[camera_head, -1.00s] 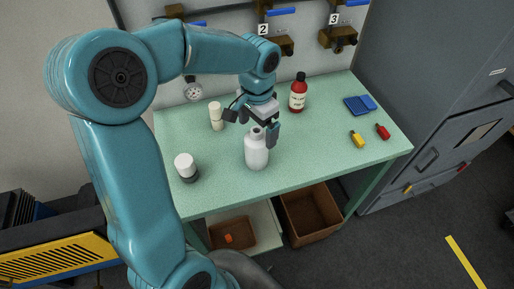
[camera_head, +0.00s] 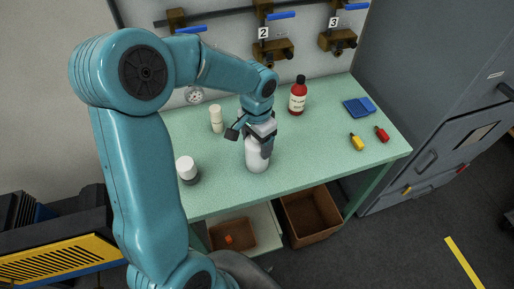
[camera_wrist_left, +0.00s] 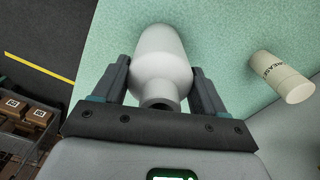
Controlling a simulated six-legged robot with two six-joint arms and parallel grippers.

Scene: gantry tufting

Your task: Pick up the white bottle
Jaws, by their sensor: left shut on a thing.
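The white bottle (camera_head: 257,160) stands upright on the green tabletop, near its front edge in the head view. My left gripper (camera_head: 258,142) is down over its upper part, shut on it, and hides the neck. In the left wrist view the white bottle (camera_wrist_left: 162,60) sits between the two dark fingers of my left gripper (camera_wrist_left: 158,85), its dark open mouth facing the camera. In the head view the bottle's base appears to rest on the table. My right gripper is not in view.
A white-and-dark jar (camera_head: 187,169) stands to the left, a cream cylinder (camera_head: 216,119) behind, and a red bottle (camera_head: 298,96) behind right. A blue tray (camera_head: 359,106) and yellow (camera_head: 357,142) and red (camera_head: 382,134) items lie right. Brown bins (camera_head: 311,213) sit below.

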